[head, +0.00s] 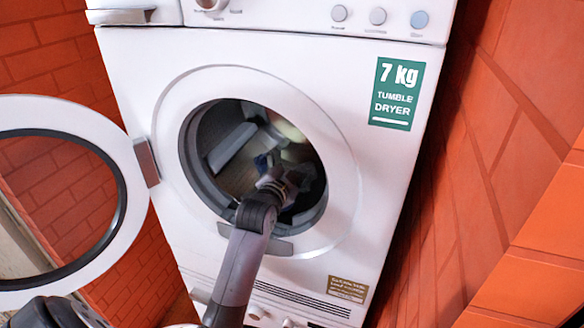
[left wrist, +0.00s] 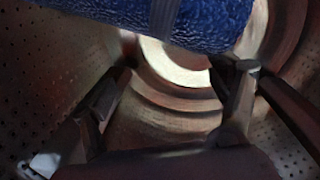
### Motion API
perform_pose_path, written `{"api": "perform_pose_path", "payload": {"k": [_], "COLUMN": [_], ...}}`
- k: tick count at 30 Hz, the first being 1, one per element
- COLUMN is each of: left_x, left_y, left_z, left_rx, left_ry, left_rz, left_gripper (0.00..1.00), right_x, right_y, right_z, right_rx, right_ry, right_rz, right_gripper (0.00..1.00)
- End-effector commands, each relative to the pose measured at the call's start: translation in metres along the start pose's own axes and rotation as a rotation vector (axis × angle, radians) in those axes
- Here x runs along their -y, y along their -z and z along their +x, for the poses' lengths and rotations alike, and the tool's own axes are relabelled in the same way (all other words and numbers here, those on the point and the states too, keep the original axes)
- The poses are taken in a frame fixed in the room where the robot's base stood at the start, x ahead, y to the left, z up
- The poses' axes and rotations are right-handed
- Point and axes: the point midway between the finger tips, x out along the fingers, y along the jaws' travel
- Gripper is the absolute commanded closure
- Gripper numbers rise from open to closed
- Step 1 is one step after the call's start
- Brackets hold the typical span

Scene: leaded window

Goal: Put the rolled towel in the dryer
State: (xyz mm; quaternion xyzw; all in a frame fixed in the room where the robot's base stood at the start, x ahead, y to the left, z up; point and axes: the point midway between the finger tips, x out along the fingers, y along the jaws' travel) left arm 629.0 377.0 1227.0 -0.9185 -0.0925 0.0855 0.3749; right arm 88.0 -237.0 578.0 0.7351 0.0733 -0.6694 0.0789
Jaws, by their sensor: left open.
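The dryer (head: 130,90) is a white front-loader with its round door (head: 118,215) swung open to the left. My left arm reaches through the opening, and my left gripper (head: 285,185) is inside the drum (head: 235,165), small and partly in shadow. What supports the towel is hidden. My right gripper is out of view.
The perforated drum wall (left wrist: 50,70) surrounds the gripper closely. The rim of the opening (head: 190,150) is near the arm. Orange brick walls (head: 490,150) stand on both sides of the dryer.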

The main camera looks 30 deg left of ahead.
Motion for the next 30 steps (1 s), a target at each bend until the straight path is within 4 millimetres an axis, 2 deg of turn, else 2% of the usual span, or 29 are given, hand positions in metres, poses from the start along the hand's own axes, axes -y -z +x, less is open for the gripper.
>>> {"api": "perform_pose_path", "payload": {"k": [5, 12, 18, 24, 30], "left_x": [-0.001, -0.001, -0.001, 0.0, 0.0], "left_y": [-0.001, -0.001, -0.001, 0.0, 0.0], "left_z": [-0.018, -0.069, -0.103, -0.118, -0.119], "left_rx": [0.0, 0.002, 0.001, 0.0, 0.0], "left_ry": [-0.001, -0.002, -0.001, 0.0, 0.0], "left_rz": [0.0, 0.002, 0.001, 0.0, 0.0], "left_gripper": [0.19, 0.19, 0.19, 0.19, 0.19], "right_x": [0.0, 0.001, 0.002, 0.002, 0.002], "right_y": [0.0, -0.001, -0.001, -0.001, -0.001], "right_z": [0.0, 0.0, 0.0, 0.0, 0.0], "right_rx": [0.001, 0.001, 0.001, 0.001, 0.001], "right_ry": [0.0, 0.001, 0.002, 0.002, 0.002], "right_rz": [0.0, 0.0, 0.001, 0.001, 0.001], "right_gripper": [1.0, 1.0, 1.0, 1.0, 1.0]}}
